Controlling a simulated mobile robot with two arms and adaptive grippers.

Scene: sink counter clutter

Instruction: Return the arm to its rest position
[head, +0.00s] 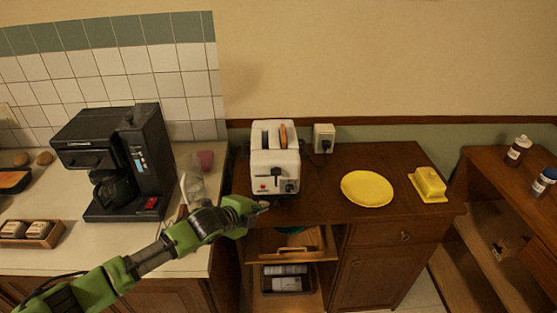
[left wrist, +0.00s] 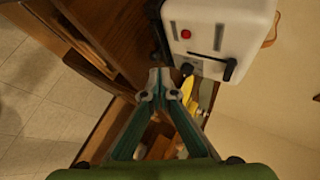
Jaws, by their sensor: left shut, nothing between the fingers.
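My left gripper (head: 262,205) is shut and empty at the front of the white toaster (head: 274,170), near the wooden counter's front edge. In the left wrist view its two fingertips (left wrist: 166,82) meet just beside the toaster's lower end (left wrist: 214,30). I cannot tell whether they touch it. A brown slice (head: 283,134) shows in one toaster slot. My left arm (head: 150,257) reaches in from the lower left over the pale counter. My right gripper is not in view.
A black coffee maker (head: 150,150) and a clear vessel (head: 195,183) stand left of my arm. A yellow plate (head: 367,189) and a yellow butter dish (head: 429,184) sit to the right. Bottles (head: 518,150) stand far right.

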